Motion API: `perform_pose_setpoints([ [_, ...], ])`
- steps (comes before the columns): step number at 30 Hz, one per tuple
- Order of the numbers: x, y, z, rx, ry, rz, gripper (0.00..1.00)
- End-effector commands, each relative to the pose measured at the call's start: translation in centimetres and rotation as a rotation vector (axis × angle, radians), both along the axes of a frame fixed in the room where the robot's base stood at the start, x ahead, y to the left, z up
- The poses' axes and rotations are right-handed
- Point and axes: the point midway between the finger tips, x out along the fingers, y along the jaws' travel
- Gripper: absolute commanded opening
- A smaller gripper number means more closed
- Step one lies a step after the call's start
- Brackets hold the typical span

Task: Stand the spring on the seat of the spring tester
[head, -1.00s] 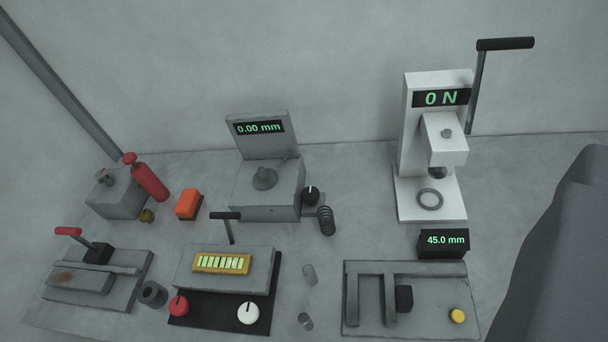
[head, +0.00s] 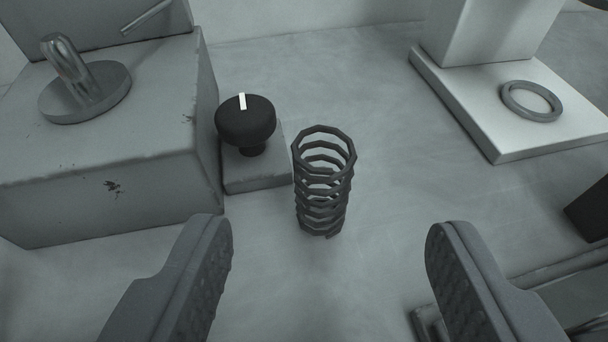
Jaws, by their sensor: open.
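The spring (head: 322,190) is a dark coil standing upright on the table, near the middle of the head view. My gripper (head: 330,235) is open and empty. Its two fingers show at the lower left and lower right, with the spring between and a little beyond their tips, apart from both. The seat of the spring tester (head: 532,101) is a grey ring on the white base (head: 500,125) at the upper right. Nothing stands on the ring. The upper part of the tester is cut off by the picture's top edge.
A grey block device (head: 110,190) with a metal disc and post (head: 85,92) stands at the left. Its black knob (head: 246,122) on a small block is close to the spring's left side. A dark box (head: 590,210) and a grey fixture lie at the right. Table between spring and tester is clear.

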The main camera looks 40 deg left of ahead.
Motion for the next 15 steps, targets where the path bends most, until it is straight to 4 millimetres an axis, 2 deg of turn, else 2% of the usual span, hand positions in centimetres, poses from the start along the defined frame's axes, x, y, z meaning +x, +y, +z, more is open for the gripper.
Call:
perform_pose_setpoints([
  [3, 1.5, 1.0, -0.8, 0.0, -0.002, 0.0, 0.55],
  [7, 2.5, 1.9, -1.4, 0.001, 0.0, 0.002, 0.55],
  [15, 3.6, 2.5, -1.9, 0.001, 0.0, 0.0, 0.55],
])
